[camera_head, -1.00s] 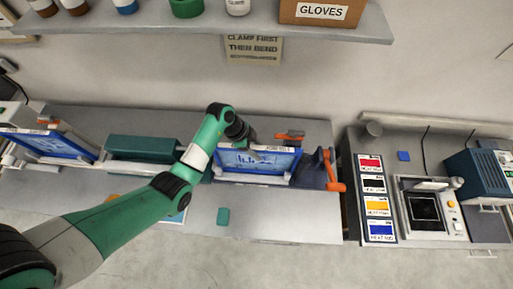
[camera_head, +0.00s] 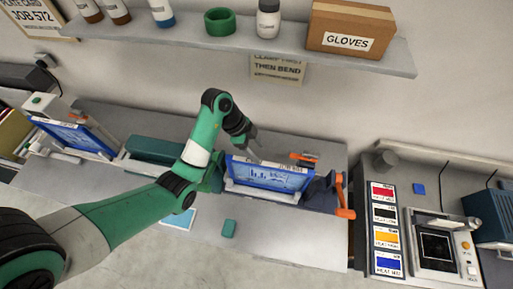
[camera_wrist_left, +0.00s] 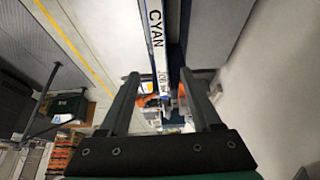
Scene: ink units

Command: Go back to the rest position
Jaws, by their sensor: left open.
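My left gripper (camera_head: 251,146) is above the top edge of a blue-framed panel (camera_head: 268,176) standing in the bench fixture near the middle of the head view. The left wrist view shows its two fingers (camera_wrist_left: 160,85) apart with nothing gripped. The panel's white top strip (camera_wrist_left: 156,35), marked CYAN, lies beyond the fingers. From these views I cannot tell the exact gap to the panel. My right gripper is in neither view.
An orange lever (camera_head: 345,212) stands at the fixture's right end. A shelf (camera_head: 385,56) with bottles and a gloves box (camera_head: 349,28) hangs above. A second blue panel (camera_head: 72,136) is at the left.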

